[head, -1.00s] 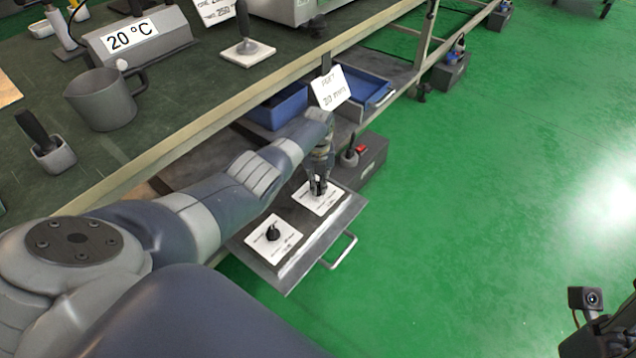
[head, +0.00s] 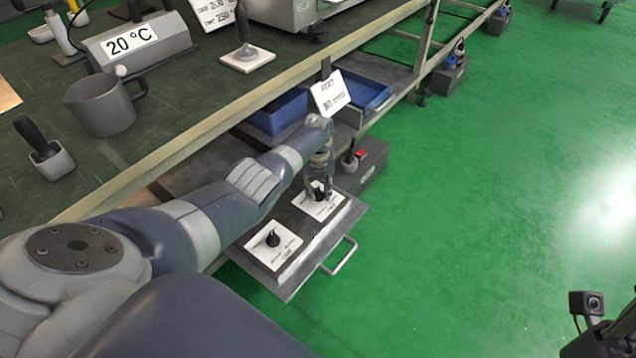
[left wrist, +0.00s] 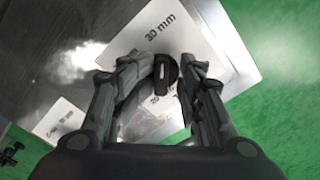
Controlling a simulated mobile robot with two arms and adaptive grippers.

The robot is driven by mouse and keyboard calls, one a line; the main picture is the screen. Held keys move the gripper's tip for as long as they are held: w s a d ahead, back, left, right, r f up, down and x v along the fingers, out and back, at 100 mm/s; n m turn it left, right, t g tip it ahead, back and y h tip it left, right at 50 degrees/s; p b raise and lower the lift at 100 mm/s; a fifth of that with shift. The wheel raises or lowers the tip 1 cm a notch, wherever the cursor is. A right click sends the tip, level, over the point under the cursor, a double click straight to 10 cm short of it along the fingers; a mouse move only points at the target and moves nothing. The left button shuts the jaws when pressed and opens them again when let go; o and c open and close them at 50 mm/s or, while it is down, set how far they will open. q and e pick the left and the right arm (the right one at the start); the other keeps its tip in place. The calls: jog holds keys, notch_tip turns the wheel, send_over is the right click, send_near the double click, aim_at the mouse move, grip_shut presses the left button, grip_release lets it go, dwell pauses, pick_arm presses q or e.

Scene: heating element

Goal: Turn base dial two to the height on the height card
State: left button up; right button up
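The height card (head: 330,93) hangs at the table edge; its lower line seems to read 30 mm. Two white dial plates lie on the pulled-out drawer. The far plate (head: 331,205) has a black dial (head: 319,194); the near one has another black dial (head: 272,239). My left gripper (head: 319,182) points down over the far dial. In the left wrist view, the dial knob (left wrist: 166,73) stands between my open fingertips, with narrow gaps beside it. A 30 mm label (left wrist: 166,27) shows above the knob and a 20 mm label below.
The drawer has a handle (head: 341,257) over the green floor. A dark box with a red button (head: 361,155) stands just behind the drawer. Blue bins (head: 277,113) sit on the shelf.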

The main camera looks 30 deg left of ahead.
aim_at(318, 191)
pick_arm(q)
notch_tip(318, 191, up, 12)
dwell(0.6)
dwell(0.4)
